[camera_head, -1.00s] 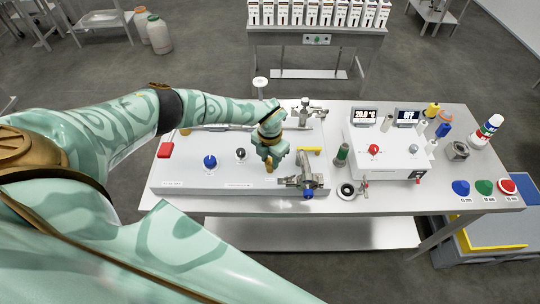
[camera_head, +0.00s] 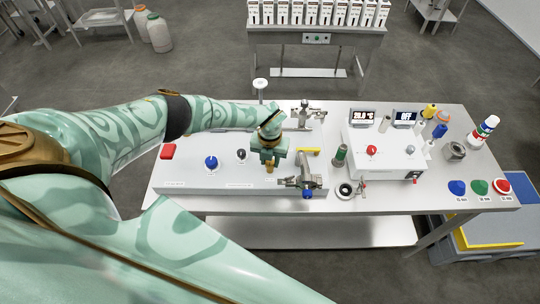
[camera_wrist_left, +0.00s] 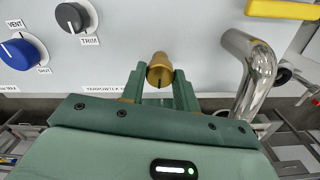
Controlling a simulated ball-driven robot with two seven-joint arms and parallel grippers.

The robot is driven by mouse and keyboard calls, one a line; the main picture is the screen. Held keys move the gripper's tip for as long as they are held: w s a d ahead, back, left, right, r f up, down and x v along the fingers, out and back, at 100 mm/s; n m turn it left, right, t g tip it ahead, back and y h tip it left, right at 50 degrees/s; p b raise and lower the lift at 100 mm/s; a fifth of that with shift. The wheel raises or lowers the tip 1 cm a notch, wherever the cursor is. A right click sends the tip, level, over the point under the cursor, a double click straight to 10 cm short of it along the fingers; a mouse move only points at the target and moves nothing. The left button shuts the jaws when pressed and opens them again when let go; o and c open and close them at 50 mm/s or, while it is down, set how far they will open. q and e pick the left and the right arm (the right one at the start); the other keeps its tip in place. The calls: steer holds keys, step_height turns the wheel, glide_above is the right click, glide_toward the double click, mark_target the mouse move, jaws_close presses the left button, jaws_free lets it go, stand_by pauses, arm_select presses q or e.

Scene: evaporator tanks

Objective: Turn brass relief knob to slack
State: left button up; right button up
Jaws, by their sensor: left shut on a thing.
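The brass relief knob (camera_wrist_left: 160,70) shows in the left wrist view on the pale panel (camera_wrist_left: 210,70), between the two green fingers of my left gripper (camera_wrist_left: 160,84). The gripper is shut on the knob, with the fingers at its two sides. In the head view my left gripper (camera_head: 270,163) reaches down over the panel from the left and mostly hides the knob. The knob's own label is not readable. My right gripper does not show in either view.
A blue vent knob (camera_wrist_left: 20,50) and a dark trim knob (camera_wrist_left: 74,16) sit left of the brass knob. A bent steel pipe (camera_wrist_left: 248,70) stands close on its right. A yellow handle (camera_head: 309,150) and a white control box (camera_head: 385,155) lie further right.

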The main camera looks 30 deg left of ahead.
arm_select(q)
steer(key=o, duration=1)
steer(key=shift+c, duration=0.2)
step_height(320, 180, up, 8)
steer(key=shift+w+f+p, duration=0.1)
steer(key=shift+f+p, duration=0.15)
steer(key=shift+p, duration=0.4)
step_height(320, 180, up, 9)
steer(key=shift+b, duration=0.3)
